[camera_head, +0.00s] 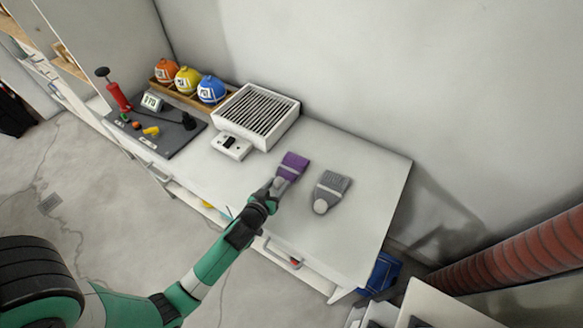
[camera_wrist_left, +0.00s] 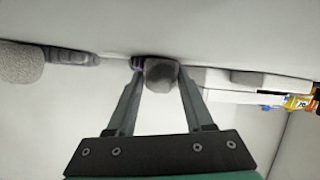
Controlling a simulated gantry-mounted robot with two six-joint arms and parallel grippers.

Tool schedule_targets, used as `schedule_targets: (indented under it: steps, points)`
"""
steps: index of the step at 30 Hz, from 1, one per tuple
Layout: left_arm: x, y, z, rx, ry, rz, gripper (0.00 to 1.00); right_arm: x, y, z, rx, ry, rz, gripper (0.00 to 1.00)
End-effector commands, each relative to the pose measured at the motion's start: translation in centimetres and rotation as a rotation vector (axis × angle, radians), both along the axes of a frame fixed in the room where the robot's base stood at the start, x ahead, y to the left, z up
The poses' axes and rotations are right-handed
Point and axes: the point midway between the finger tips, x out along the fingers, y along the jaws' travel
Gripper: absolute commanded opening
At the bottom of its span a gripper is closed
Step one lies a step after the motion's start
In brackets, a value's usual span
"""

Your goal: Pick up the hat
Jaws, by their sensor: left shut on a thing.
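A purple hat (camera_head: 293,164) with a grey pompom lies on the white table, near its middle. My left gripper (camera_head: 274,188) reaches in from the front and is shut on the pompom end. In the left wrist view the grey pompom (camera_wrist_left: 161,71) is between the two fingers, with a little purple (camera_wrist_left: 137,63) behind the left finger. Most of this hat is hidden there. A grey hat (camera_head: 333,184) with a pale pompom lies just to its right, apart from the gripper. It also shows at the left of the left wrist view (camera_wrist_left: 72,57). My right gripper is not in view.
The white table (camera_head: 365,165) is clear at its right end. A white vented box (camera_head: 256,113) and a small white device (camera_head: 231,146) stand behind left. A dark board (camera_head: 172,135) with small items and a red pump (camera_head: 118,96) is farther left. Orange, yellow and blue round objects (camera_head: 187,80) stand behind.

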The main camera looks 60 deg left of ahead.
Motion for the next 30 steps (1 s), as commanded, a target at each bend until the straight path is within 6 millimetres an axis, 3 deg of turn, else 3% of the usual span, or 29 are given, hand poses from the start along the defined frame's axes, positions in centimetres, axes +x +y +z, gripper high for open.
schedule_targets:
  steps: [3, 12, 17, 20, 27, 30]
  points:
    - [0.0, 0.0, -0.1, 0.0, 0.003, 0.001, 0.0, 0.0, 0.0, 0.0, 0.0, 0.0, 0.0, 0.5]
    - [-0.1, 0.0, 0.2, 0.0, 0.002, 0.001, 0.0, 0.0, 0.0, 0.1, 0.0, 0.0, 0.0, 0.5]
    - [0.0, 0.0, 1.7, -0.001, 0.0, 0.001, 0.0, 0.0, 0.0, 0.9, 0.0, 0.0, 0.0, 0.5]
    - [0.0, 0.0, 3.7, 0.001, -0.002, 0.001, 0.0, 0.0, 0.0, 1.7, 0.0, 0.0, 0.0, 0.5]
    - [-4.7, -2.5, 9.9, -0.001, 0.0, -0.001, 0.0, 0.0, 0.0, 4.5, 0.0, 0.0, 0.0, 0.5]
    - [-7.6, -4.0, 10.5, -0.002, 0.006, -0.001, 0.0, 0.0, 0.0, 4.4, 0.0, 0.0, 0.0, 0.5]
